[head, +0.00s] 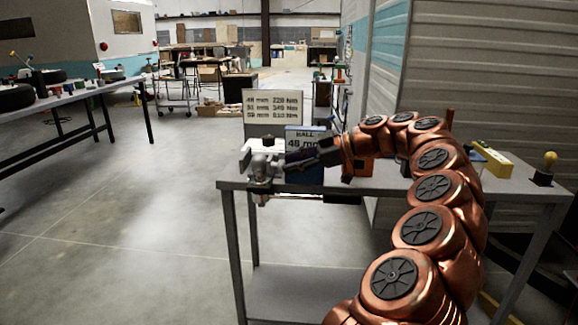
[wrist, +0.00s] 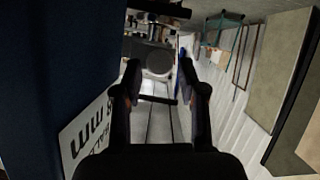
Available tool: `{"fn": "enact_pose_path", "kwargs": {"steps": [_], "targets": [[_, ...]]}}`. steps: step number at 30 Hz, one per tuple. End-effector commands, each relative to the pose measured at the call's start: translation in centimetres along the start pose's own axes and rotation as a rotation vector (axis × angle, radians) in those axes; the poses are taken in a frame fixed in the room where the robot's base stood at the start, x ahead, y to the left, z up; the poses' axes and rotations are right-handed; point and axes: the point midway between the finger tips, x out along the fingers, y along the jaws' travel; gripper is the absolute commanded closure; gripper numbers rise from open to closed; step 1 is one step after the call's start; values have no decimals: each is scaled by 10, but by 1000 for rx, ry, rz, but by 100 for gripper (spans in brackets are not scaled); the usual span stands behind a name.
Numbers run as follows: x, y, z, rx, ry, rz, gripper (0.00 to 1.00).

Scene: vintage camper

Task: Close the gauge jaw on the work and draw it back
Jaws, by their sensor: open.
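A grey metal device with a rounded ball (head: 262,165) sits at the near left corner of the workbench (head: 380,186). I cannot tell its gauge jaw from the work in the head view. My gripper (head: 288,160) reaches in from the right, close beside the device. In the wrist view my gripper (wrist: 160,92) shows its two fingers apart. A round grey form (wrist: 158,65) and a thin dark bar lie beyond or between the fingers, with pale rails below. Whether a finger touches anything is not clear.
A blue sign (head: 305,140) reading BALL 48 mm stands right behind my gripper; it fills the left of the wrist view. A white chart (head: 272,104) stands behind it. A yellow block (head: 492,163) lies at the right of the bench. Open floor lies left.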

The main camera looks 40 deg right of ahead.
Motion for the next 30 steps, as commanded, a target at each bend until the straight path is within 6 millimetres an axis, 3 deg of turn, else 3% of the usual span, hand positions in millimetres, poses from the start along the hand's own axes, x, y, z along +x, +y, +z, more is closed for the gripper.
{"fn": "enact_pose_path", "kwargs": {"steps": [5, 13, 24, 30], "targets": [[15, 0, 1, 1, 0, 0, 59], [16, 0, 0, 1, 0, 1, 60], [16, 0, 1, 1, 0, 0, 99], [16, 0, 1, 1, 0, -1, 100]]}}
